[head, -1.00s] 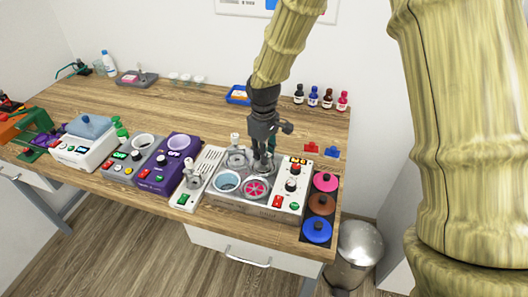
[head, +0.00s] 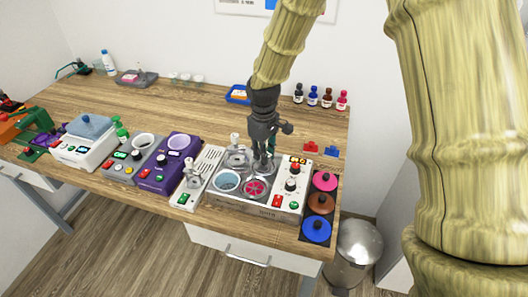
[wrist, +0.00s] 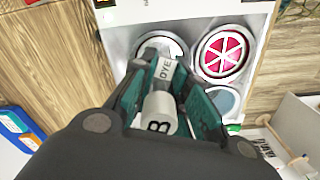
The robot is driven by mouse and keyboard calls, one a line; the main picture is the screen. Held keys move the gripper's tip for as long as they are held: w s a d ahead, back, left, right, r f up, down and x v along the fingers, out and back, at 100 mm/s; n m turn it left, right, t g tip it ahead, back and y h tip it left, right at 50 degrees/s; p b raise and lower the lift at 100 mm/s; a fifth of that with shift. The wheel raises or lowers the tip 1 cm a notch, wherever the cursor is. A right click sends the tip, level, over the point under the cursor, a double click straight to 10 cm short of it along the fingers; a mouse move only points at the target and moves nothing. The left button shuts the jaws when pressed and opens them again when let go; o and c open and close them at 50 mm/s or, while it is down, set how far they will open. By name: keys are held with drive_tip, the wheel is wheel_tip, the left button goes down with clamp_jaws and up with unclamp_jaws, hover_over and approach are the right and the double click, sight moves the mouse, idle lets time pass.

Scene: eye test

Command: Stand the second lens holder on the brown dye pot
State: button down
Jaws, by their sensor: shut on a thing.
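My gripper (head: 262,166) points down over the back right of the dye unit (head: 240,204). In the wrist view, its teal fingers (wrist: 164,105) are shut on a grey-white lens holder (wrist: 158,112) marked "B", with a "DYE" label on it. Its lower end is hard to make out in front of a round well. Another lens holder (head: 236,158) stands just left of my gripper. The dye unit also has a pot with a red segmented disc (head: 254,188) and a light-blue pot (head: 227,181). A brown round lid with a dark knob (head: 320,203) lies to the right; I see no open brown pot.
Pink (head: 325,181) and blue (head: 316,229) lids flank the brown one near the table's right end. A control panel (head: 293,187) stands between them and my gripper. A white rack with a metal holder (head: 192,176) is left. Bottles (head: 327,97) line the back edge.

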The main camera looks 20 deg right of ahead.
drive_tip(key=shift+f, duration=0.2)
drive_tip(key=c, duration=1)
unclamp_jaws()
drive_tip(key=shift+r, duration=0.15)
drive_tip(key=shift+r+p, duration=2.55)
drive_tip(key=shift+r, duration=0.35)
